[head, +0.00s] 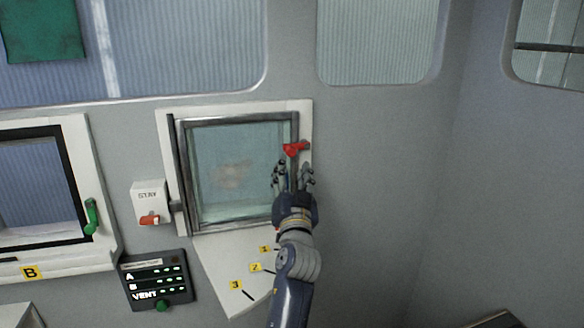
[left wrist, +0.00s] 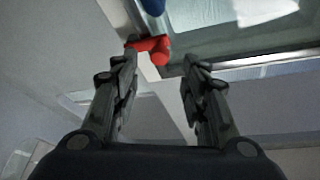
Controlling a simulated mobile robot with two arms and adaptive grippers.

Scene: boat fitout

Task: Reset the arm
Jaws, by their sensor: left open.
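My left gripper (head: 293,172) is raised in front of the right edge of a framed window (head: 230,165), with its fingers apart and nothing between them. The window's red handle (head: 295,149) is just above the fingertips in the head view. In the left wrist view the red handle (left wrist: 152,50) lies beyond the open fingers (left wrist: 160,66), close to the left fingertip; I cannot tell whether they touch. My right gripper is in neither view.
A STAY box (head: 149,202) with a red lever is left of the window. A panel marked A, B, VENT (head: 157,281) is below it. A numbered plate (head: 226,268) fans out below the window. Window B has a green handle (head: 91,216).

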